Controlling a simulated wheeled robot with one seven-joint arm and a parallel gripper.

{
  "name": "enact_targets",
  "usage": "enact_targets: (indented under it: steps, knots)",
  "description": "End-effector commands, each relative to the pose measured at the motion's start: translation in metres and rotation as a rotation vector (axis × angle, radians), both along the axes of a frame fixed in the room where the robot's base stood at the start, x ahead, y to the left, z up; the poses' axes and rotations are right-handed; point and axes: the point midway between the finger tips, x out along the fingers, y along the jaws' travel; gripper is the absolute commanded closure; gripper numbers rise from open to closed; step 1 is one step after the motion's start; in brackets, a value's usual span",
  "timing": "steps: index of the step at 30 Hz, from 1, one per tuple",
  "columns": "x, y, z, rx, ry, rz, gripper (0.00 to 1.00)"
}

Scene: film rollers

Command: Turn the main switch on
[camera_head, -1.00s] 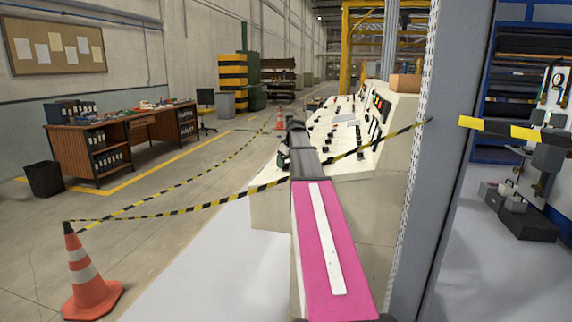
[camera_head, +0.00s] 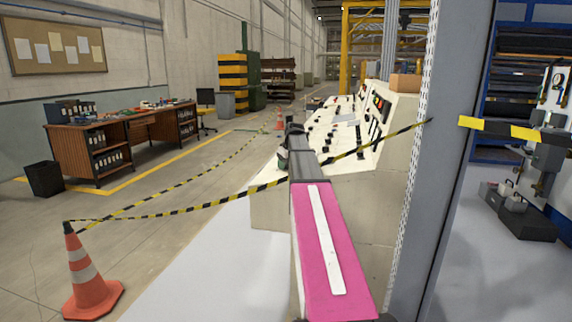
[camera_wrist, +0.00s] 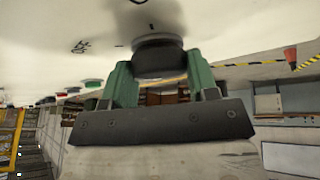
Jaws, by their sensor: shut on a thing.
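The main switch is a round dark knob (camera_wrist: 160,58) on a pale panel, seen in the wrist view. Dark lettering that looks like "OFF" is printed on the panel beside it, and small marks lie around it. My gripper (camera_wrist: 160,72) has two green fingers, one on each side of the knob, shut on it. The knob's pointer and exact setting cannot be made out. In the head view my pink and grey arm reaches over the control desk (camera_head: 380,150); my gripper (camera_head: 283,158) is mostly hidden there and the knob cannot be seen.
The desk carries many other buttons and levers, and coloured buttons (camera_wrist: 92,84) show beside the knob. Yellow-black tape (camera_head: 180,212) runs from an orange cone (camera_head: 85,275) across the desk front. A grey pillar (camera_head: 445,150) stands close on the right. Floor at left is open.

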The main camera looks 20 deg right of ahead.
Motion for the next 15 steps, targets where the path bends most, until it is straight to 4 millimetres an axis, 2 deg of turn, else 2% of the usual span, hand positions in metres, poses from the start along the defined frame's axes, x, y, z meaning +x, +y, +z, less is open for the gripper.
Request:
enact_targets:
  steps: [8,15]
  knots:
    - [-0.0020,0.0015,-0.0003,-0.021,-0.029,-0.150,0.70]
    - [-0.0019,0.0033,-0.0005,-0.050,-0.071,-0.361,0.70]
